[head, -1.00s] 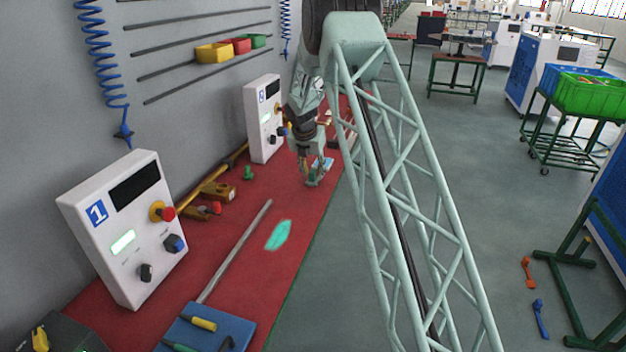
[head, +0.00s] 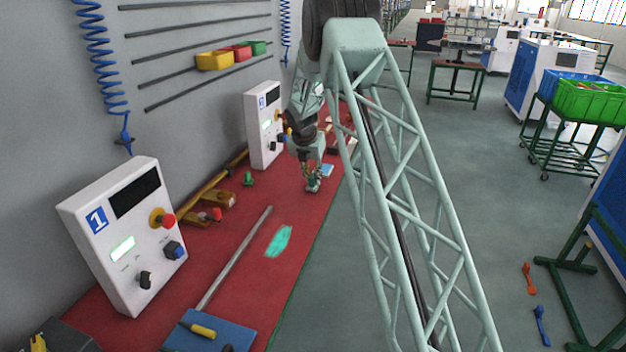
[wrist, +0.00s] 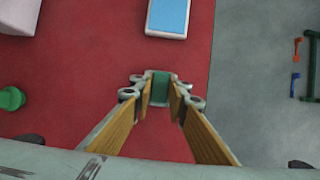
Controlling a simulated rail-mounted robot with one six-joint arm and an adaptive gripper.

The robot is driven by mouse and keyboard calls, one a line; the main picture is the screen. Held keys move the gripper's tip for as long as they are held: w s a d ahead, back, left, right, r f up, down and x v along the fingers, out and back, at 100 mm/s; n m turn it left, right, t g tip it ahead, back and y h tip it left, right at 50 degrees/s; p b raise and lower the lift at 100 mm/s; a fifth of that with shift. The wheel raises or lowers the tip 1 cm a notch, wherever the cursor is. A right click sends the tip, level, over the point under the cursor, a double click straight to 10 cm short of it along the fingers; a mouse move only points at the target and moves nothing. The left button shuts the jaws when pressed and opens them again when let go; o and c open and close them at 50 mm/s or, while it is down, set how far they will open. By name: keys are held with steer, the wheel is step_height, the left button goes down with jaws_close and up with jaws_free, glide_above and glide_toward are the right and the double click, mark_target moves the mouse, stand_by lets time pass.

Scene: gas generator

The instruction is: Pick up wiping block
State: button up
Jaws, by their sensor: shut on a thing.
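My gripper (wrist: 160,92) is shut on a small dark green block (wrist: 160,86), which I take to be the wiping block. The block sits between the fingertips, and the wooden-faced fingers cover its sides. In the head view my gripper (head: 313,186) is low over the red bench top, near its right edge; the block is too small there to make out clearly. I cannot tell whether the block still touches the bench. A flat blue-topped white piece (wrist: 168,16) lies just beyond the gripper, apart from it. A teal patch (head: 279,241) lies on the bench nearer the camera.
Control box 1 (head: 125,235) and control box 2 (head: 264,125) stand along the wall on the left. A small green knob-like object (wrist: 11,98) is left of the gripper. A grey rod (head: 235,257) and a blue tool board (head: 211,333) lie nearer. Bench around the gripper is mostly clear.

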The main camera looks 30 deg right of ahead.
mark_target(313, 176)
steer(key=shift+s+r+p, duration=0.1)
steer(key=shift+r+p, duration=0.25)
steer(key=shift+r, duration=1.15)
steer(key=s+a, duration=0.3)
steer(key=s, duration=0.4)
steer(key=s+a+r, duration=0.1)
steer(key=s+a, duration=0.3)
steer(key=s, duration=0.3)
steer(key=shift+r, duration=0.15)
steer(key=shift+o, duration=0.4)
